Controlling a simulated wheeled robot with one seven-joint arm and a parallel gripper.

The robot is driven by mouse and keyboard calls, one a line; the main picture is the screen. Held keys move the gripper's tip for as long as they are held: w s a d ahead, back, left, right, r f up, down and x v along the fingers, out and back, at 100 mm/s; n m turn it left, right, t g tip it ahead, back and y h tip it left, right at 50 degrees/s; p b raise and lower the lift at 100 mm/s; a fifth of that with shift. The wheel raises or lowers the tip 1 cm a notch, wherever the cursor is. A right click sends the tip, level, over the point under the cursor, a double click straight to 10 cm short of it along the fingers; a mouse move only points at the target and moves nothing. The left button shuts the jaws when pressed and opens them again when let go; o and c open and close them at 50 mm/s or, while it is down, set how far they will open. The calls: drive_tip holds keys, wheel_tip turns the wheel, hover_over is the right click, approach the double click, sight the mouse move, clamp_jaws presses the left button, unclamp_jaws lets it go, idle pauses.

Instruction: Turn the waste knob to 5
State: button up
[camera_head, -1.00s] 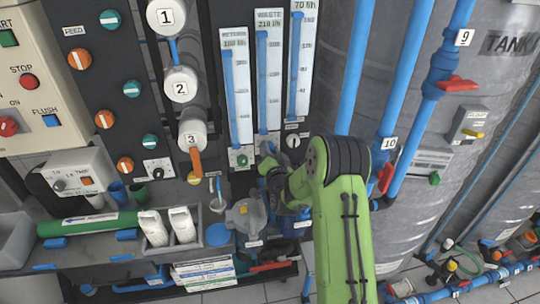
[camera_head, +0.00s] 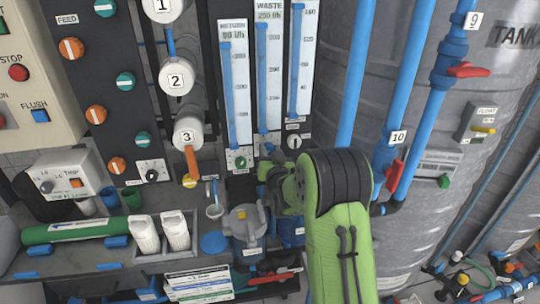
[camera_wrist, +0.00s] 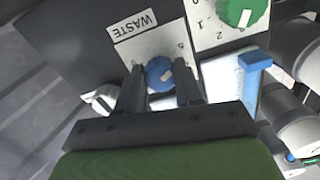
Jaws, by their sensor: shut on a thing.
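The waste knob (camera_wrist: 159,74) is small and blue with a white pointer mark. It sits on a white dial plate under a label reading WASTE (camera_wrist: 131,24). My gripper (camera_wrist: 158,82) has a dark finger on each side of the knob and is shut on it. The plate's scale digits are partly hidden or too small to read surely, so the exact setting cannot be told. In the head view my gripper (camera_head: 268,160) is at the panel below the tall waste gauge (camera_head: 268,75), whose display seems to read 250 l/h; my gripper and wrist hide the knob there.
A green knob (camera_wrist: 243,12) on a neighbouring plate is close to my gripper. A black and white knob (camera_head: 294,141) sits to its right in the head view. Blue pipes (camera_head: 403,90) and a grey tank stand to the right; a pump (camera_head: 244,222) is below.

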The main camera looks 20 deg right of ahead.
drive_tip(key=shift+f, duration=0.3)
drive_tip(key=o, duration=0.9)
drive_tip(key=shift+s, duration=0.1)
drive_tip(key=shift+c, duration=0.2)
drive_tip(key=shift+o, duration=0.9)
drive_tip(key=shift+r, duration=0.2)
drive_tip(key=s+a+b, duration=0.3)
drive_tip(key=s+b, duration=0.3)
drive_tip(key=s, duration=0.9)
drive_tip(key=shift+s, duration=0.15)
drive_tip(key=shift+a, duration=0.2)
